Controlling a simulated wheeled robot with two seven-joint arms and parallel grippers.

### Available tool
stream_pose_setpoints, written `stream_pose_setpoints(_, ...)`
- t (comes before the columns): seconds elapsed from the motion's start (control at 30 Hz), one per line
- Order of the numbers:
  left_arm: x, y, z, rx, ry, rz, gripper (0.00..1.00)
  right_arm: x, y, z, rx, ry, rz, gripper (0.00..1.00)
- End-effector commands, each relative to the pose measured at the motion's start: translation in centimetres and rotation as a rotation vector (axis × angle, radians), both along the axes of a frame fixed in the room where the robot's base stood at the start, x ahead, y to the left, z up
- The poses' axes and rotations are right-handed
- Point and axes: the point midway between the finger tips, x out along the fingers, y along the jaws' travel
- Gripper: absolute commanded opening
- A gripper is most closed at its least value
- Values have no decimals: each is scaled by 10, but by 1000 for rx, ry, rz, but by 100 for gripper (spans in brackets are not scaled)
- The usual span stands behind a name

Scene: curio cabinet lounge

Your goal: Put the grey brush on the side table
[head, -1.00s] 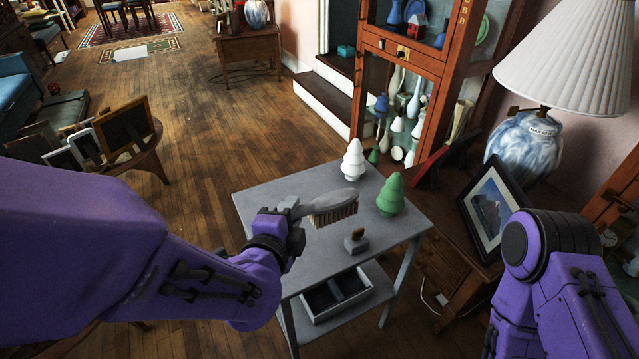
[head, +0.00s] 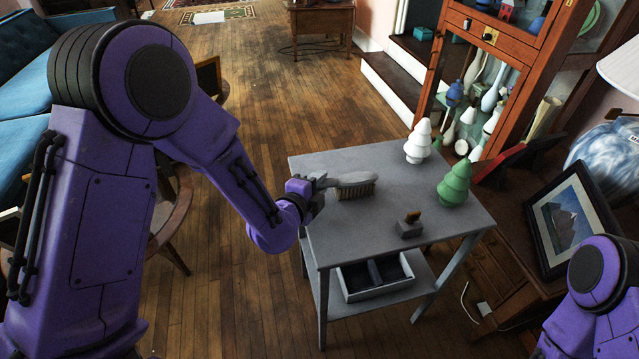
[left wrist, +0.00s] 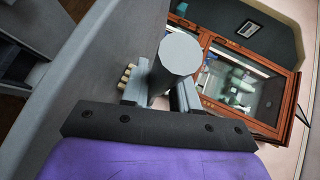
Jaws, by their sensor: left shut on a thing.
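The grey brush (head: 356,185) has a grey back and handle with tan bristles facing down. My left gripper (head: 318,182) is shut on its handle, over the left edge of the grey side table (head: 335,223). The bristles are at or just above the table top; I cannot tell whether they touch. In the left wrist view, the brush handle (left wrist: 177,58) stands between the fingers (left wrist: 160,95), with bristle tufts beside it and the grey table top to the left. My right arm shows at the lower right, but its gripper is out of view.
On the table stand a white tree figure (head: 419,142), a green tree figure (head: 455,185) and a small grey block with a brown top (head: 410,226). A divided tray (head: 376,291) sits on the lower shelf. A wooden cabinet (head: 482,70) and framed picture (head: 572,222) stand to the right.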

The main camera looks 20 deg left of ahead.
Motion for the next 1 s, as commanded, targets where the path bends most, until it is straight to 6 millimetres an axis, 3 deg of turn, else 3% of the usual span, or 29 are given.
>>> stream_pose_setpoints(0.07, 0, 0, 0, 0, -1, 0, 0, 0, 0, -1, 0, 0, 0, 43)
stream_pose_setpoints(0.1, 0, 0, -1, 0, 0, 0, 35, 0, 0, -1, 0, 0, 0, 43)
stream_pose_setpoints(0.17, 0, 0, 0, 0, 0, 0, 54, 0, 0, -1, 0, 0, 0, 43)
stream_pose_setpoints(0.53, -6, 0, 2, 0, 2, -1, 54, 0, 0, 0, 0, 0, 0, 43)
stream_pose_setpoints(0.8, -62, 7, 19, 2, 1, -1, 54, 0, 0, 0, 0, 0, 0, 43)
stream_pose_setpoints(0.83, -68, 8, 29, 4, 6, -1, 54, 0, 0, 16, 0, 0, 0, 43)
stream_pose_setpoints(0.93, -89, 10, 37, 2, 7, -2, 54, 0, 0, 38, 0, 0, 0, 43)
stream_pose_setpoints(1.0, -93, 11, 38, 4, 7, 0, 54, 1, 0, 52, -1, -1, 0, 43)
